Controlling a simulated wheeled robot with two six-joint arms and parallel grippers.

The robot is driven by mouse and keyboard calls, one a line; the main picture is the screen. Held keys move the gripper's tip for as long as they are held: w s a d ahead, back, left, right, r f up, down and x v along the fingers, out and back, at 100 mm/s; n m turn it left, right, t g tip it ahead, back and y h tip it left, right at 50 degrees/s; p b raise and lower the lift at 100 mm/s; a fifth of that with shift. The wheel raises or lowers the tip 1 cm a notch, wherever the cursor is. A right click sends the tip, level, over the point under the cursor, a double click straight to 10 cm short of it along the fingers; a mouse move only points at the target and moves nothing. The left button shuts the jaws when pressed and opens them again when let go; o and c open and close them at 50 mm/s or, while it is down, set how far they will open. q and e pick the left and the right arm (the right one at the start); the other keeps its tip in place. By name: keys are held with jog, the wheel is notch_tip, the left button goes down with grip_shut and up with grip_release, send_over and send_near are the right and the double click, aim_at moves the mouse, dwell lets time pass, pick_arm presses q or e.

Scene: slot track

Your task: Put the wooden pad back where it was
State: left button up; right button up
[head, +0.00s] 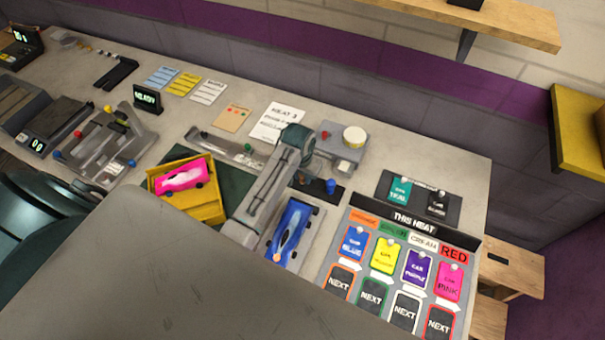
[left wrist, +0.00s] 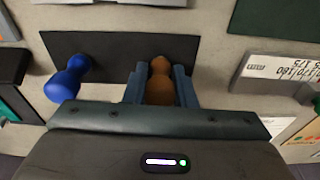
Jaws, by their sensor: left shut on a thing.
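The wooden pad (left wrist: 160,82) shows in the left wrist view as a brown, rounded, knob-like piece. My left gripper (left wrist: 160,73) is shut on it, one finger on each side. It is over a dark rectangular mat (left wrist: 100,52); I cannot tell whether it touches the mat. A blue knob-shaped piece (left wrist: 68,78) stands on the mat beside it, and also shows in the head view (head: 331,186). In the head view my left gripper (head: 303,173) is over the left part of the mat, and the wooden pad is mostly hidden there. My right gripper is not in view.
A blue car (head: 292,232) lies close in front of the mat. A pink car (head: 183,177) is in a yellow tray (head: 205,206) to the left. A card board (head: 412,222) lies to the right.

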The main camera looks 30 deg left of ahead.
pick_arm(q)
jog(key=o, duration=0.8)
jog(key=shift+o, duration=1)
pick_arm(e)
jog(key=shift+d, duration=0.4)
pick_arm(q)
jog(key=shift+r+b, duration=0.3)
jog(key=shift+r, duration=0.3)
jog(key=r+b, duration=0.1)
jog(key=r, duration=0.1)
jog(key=r+b, duration=0.1)
jog(key=r, duration=0.2)
jog(key=s+r+b, duration=0.1)
jog(key=r, duration=0.2)
jog(key=shift+r, duration=0.2)
jog(key=shift+s+r+p, duration=0.15)
jog(key=shift+r+p, duration=0.45)
jog(key=shift+r, duration=0.25)
jog(key=shift+s+r, duration=0.15)
jog(key=shift+r, duration=0.3)
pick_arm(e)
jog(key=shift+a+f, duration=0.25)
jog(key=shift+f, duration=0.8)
